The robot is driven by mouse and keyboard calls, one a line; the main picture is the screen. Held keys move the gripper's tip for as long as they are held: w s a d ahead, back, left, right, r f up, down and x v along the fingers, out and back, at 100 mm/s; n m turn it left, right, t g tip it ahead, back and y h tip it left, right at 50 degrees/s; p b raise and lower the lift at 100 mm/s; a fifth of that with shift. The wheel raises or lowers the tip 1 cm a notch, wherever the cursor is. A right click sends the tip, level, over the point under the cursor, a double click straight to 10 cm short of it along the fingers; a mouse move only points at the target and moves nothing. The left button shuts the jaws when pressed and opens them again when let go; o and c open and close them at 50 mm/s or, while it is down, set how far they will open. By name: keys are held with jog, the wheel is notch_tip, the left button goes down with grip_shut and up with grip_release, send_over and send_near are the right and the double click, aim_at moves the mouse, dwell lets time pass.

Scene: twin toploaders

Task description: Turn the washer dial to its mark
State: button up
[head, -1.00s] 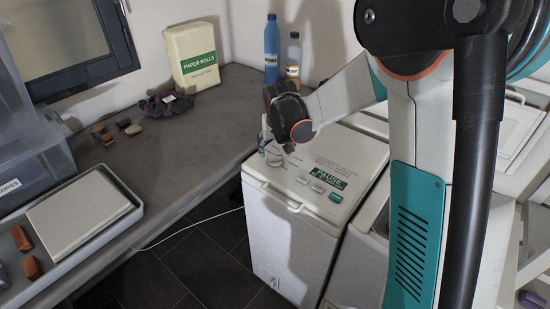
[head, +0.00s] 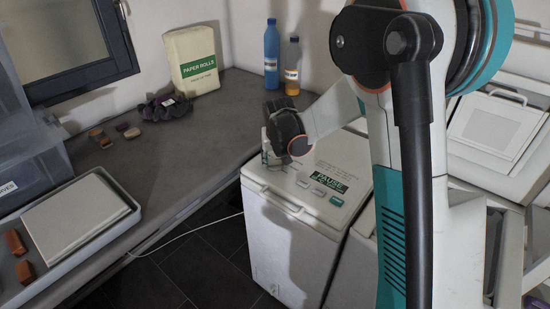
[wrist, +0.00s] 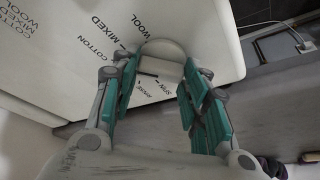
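The washer (head: 295,235) is a white toploader beside the counter, with a green-and-black PAUSE label on top. Its dial (wrist: 163,46) is a pale round knob in the wrist view, with MIXED, WOOL, COTTON, SPIN and RINSE printed around it. My gripper (wrist: 162,68) is open, with its teal-padded fingers on either side of the dial's near part. I cannot tell whether the pads touch it. In the head view my gripper (head: 273,155) is low over the washer's back-left corner and mostly hides the dial. I cannot make out the dial's mark.
A second white machine (head: 490,130) stands at the right. A white cable (head: 190,233) hangs near the washer.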

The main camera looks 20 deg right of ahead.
jog(key=shift+n, duration=0.3)
jog(key=n+y, duration=0.1)
jog(key=n, duration=0.2)
jog(key=shift+d, duration=0.15)
jog(key=n+y, duration=0.1)
jog(key=n, duration=0.1)
jog(key=n+y+p, duration=0.1)
jog(key=n, duration=0.2)
jog(key=shift+g, duration=0.4)
jog(key=o, duration=1)
jog(key=shift+o, duration=0.2)
